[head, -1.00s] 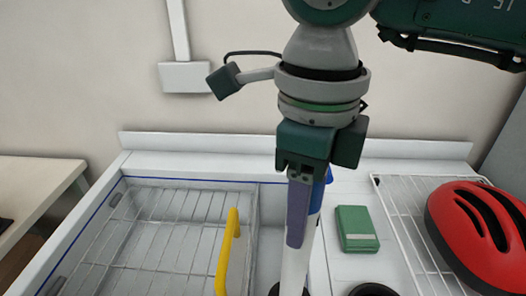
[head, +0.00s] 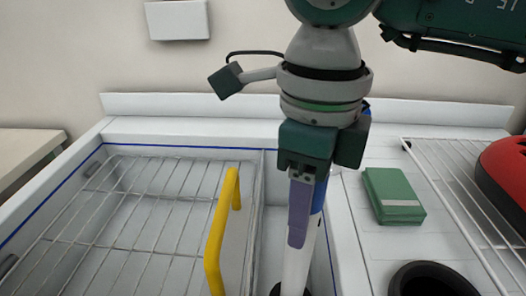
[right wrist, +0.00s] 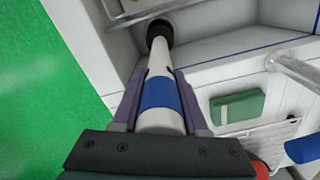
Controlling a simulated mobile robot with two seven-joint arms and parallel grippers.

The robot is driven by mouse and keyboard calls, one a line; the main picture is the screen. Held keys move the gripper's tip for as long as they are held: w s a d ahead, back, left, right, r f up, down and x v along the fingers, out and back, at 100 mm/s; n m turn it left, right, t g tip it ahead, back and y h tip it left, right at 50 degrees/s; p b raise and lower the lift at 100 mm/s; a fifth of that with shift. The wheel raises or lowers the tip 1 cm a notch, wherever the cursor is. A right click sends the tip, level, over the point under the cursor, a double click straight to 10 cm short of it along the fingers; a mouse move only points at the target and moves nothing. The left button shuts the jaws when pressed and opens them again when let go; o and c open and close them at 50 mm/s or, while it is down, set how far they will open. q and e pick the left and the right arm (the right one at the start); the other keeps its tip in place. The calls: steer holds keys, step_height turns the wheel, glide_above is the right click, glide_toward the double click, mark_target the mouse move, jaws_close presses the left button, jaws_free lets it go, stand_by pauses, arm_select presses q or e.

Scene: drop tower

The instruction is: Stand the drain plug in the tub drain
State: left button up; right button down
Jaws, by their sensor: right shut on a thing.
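The drain plug, a white tube (head: 298,268) with a blue band, hangs roughly upright in my right gripper (head: 299,240). In the right wrist view the gripper's fingers (right wrist: 160,115) close on both sides of the tube (right wrist: 161,65) near its blue band. A black end (right wrist: 159,32) shows at the tube's far end. The tub (head: 120,124), white with a blue line along its rim, lies below. The tube is over its right-hand part. The drain opening cannot be made out; dark shapes at the tube's foot are cut off in the head view. My left gripper is out of view.
A wire rack (head: 130,210) and a yellow handle (head: 218,235) stand left of the tube. On the right ledge are a green box (head: 393,194), a black ring (head: 430,280), another wire rack (head: 470,185) and a red helmet (head: 508,170).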

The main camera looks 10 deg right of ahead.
mark_target(295, 273)
steer(key=shift+f+b, duration=4.2)
steer(key=shift+f, duration=1.65)
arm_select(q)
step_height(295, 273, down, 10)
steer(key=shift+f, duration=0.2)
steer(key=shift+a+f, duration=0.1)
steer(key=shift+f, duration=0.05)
arm_select(e)
steer(key=shift+w, duration=0.1)
arm_select(q)
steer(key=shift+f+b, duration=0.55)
steer(key=shift+b, duration=0.1)
arm_select(e)
steer(key=shift+f, duration=0.55)
steer(key=c, duration=0.7)
jaws_free()
